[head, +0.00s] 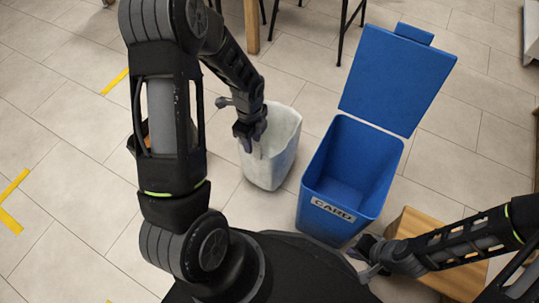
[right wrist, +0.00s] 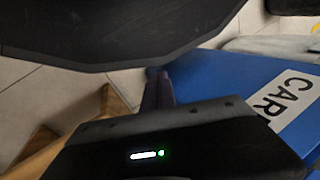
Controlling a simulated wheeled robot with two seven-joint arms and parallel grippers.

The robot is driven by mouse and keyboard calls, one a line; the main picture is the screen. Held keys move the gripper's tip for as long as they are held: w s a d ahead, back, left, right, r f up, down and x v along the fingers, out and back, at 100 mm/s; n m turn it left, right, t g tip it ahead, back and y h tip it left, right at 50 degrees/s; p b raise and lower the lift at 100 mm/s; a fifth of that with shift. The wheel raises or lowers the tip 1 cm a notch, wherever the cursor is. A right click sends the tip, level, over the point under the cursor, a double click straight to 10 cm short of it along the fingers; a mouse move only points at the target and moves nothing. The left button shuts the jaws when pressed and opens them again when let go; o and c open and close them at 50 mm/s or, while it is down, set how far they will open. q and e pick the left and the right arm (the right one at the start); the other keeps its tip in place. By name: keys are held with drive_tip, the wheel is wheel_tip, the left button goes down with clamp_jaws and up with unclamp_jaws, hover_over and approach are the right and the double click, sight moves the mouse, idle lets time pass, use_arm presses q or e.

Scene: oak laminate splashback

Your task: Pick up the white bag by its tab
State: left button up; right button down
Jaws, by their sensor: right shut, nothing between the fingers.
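The white bag (head: 273,167) stands upright and open-topped on the tiled floor, left of the blue bin. My left gripper (head: 251,143) points down at the left part of its rim, overlapping it in the head view. I cannot tell whether the fingers touch the bag or how far apart they are. The tab cannot be made out; the gripper may hide it. My right gripper (head: 363,262) is shut and empty, low beside the blue bin's front right corner. Its fingers (right wrist: 158,88) show together in the right wrist view.
The blue bin (head: 318,217), labelled CARD, stands open with its lid (head: 395,80) tilted back. A wooden box or stool (head: 415,222) is at its right. Chair legs are at the back.

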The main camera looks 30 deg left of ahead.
sight(254, 155)
use_arm(q)
wheel_tip(254, 155, down, 4)
drive_tip(key=shift+w+r+b, duration=0.1)
drive_tip(key=shift+b, duration=0.55)
drive_tip(key=shift+c, duration=0.3)
clamp_jaws()
idle(0.9)
